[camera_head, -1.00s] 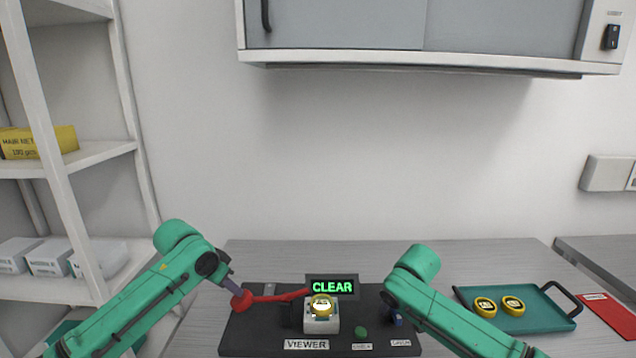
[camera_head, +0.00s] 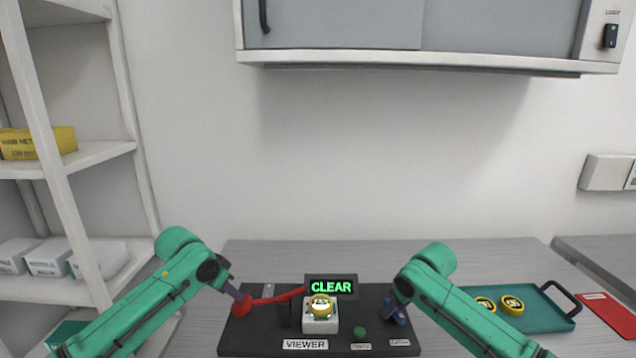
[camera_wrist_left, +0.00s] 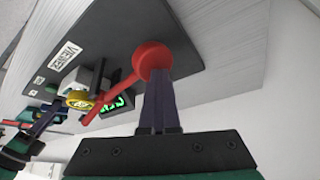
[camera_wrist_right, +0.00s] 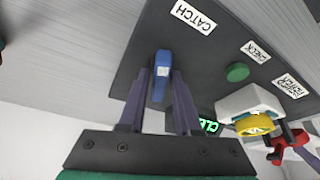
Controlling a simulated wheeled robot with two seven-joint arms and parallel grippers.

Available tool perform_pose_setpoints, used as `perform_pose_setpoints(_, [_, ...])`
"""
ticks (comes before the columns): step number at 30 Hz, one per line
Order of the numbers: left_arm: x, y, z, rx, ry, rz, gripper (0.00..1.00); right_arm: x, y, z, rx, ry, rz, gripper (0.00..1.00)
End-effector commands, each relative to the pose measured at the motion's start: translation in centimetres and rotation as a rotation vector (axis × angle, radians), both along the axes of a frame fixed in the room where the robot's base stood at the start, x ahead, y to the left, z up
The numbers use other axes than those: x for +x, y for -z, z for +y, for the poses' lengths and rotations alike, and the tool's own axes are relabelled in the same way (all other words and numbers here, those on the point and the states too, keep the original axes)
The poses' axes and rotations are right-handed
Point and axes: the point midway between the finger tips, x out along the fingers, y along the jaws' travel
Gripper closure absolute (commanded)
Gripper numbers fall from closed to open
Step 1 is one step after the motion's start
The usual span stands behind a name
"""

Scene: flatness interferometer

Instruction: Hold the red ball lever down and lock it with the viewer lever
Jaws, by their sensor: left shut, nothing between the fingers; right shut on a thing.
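The red ball (camera_head: 241,306) ends a red lever arm (camera_head: 279,297) at the left of the dark instrument base. My left gripper (camera_head: 236,294) is shut and empty, its tips against the ball from above. The left wrist view shows the fingertips (camera_wrist_left: 156,80) together at the red ball (camera_wrist_left: 153,58). My right gripper (camera_head: 396,304) is shut on a small blue lever (camera_head: 396,316) at the base's right. In the right wrist view the blue lever (camera_wrist_right: 162,72) stands between the fingers (camera_wrist_right: 162,90), beside a CATCH label (camera_wrist_right: 193,17).
A yellow part (camera_head: 321,307) sits on the white block (camera_head: 319,326), below a display (camera_head: 331,287) reading CLEAR. A green button (camera_head: 359,331) and VIEWER label (camera_head: 305,345) are on the base. A teal tray (camera_head: 545,318) with two yellow parts stands right.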

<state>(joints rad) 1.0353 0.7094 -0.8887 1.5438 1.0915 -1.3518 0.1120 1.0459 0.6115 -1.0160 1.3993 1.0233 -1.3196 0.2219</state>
Motion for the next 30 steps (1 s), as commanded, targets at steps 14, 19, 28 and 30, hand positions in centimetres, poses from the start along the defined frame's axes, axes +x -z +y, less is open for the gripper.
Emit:
perform_pose_setpoints(14, [-0.1,0.08,-0.65,-0.011,0.011,0.001,1.0,0.03,-0.03,0.51,0.01,-0.354,-0.001,0.99])
perform_pose_setpoints(19, [-0.1,0.09,-0.66,-0.011,0.011,0.001,1.0,-0.02,-0.02,0.53,0.007,-0.429,-0.003,0.99])
perform_pose_setpoints(28, [-0.11,0.08,-0.66,-0.011,0.011,0.001,1.0,0.06,-0.05,0.59,0.009,-0.58,-0.001,0.99])
perform_pose_setpoints(30, [-0.1,0.09,-0.66,-0.011,0.011,0.001,1.0,0.07,-0.07,0.64,0.011,-0.698,-0.001,0.99])
